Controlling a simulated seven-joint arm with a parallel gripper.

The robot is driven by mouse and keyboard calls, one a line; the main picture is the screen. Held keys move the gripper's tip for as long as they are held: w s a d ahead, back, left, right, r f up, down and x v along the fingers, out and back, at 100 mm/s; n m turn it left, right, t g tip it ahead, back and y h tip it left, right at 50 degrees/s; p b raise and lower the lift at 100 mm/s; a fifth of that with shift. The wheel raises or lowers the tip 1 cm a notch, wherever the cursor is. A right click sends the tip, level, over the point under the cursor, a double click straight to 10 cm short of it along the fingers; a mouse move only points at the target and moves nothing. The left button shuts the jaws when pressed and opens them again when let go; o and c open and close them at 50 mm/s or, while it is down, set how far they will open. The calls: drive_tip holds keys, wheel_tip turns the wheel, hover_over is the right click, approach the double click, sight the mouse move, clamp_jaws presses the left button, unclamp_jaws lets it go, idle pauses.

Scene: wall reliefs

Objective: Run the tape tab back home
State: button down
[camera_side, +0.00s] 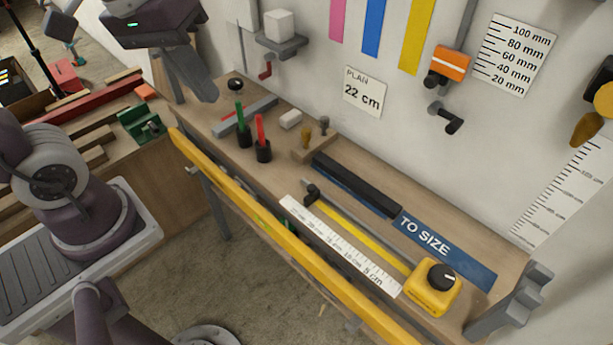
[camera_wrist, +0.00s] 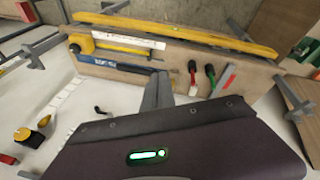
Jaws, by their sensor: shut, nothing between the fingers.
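The yellow tape case (camera_side: 428,292) with its black knob sits at the right end of the wooden bench. Its yellow tape (camera_side: 365,235) runs out to the upper left along a grey rail, beside a white centimetre scale (camera_side: 340,246). The black tape tab (camera_side: 312,192) stands at the far left end of the tape, well away from the case. The case also shows in the wrist view (camera_wrist: 82,43), where the tab is too small to make out surely. My gripper (camera_side: 207,94) is shut and empty, above the bench's left end, apart from the tab. Its fingers also show in the wrist view (camera_wrist: 158,92).
A dark bar and the blue TO SIZE strip (camera_side: 445,249) lie behind the tape. Green and red handled tools (camera_side: 262,140) stand left of the tab. A yellow beam (camera_side: 270,227) edges the bench front. An orange device (camera_side: 451,62) hangs on the wall.

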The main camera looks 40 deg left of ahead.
drive_tip(key=w+a+f+n+g+h, duration=0.1)
drive_tip(key=w+f+n+g, duration=0.1)
drive_tip(key=w+f+n, duration=0.5)
drive_tip(key=w+a+f+n+g+h, duration=0.1)
drive_tip(key=w+a+f+n+g, duration=0.1)
drive_tip(key=w+f+n, duration=0.5)
drive_tip(key=d+f, duration=0.1)
drive_tip(key=f, duration=0.2)
drive_tip(key=w+d+f+m, duration=0.1)
drive_tip(key=f, duration=0.3)
drive_tip(key=d+f+m, duration=0.1)
drive_tip(key=f, duration=0.2)
drive_tip(key=shift+w+f, duration=0.15)
drive_tip(key=shift+f, duration=0.2)
drive_tip(key=d, duration=0.1)
drive_tip(key=d+f, duration=0.1)
drive_tip(key=d, duration=0.1)
drive_tip(key=shift+s+d, duration=0.2)
drive_tip(key=shift+d, duration=0.35)
drive_tip(key=d, duration=2.5)
drive_tip(key=shift+s+d, duration=0.1)
drive_tip(key=shift+d, duration=0.05)
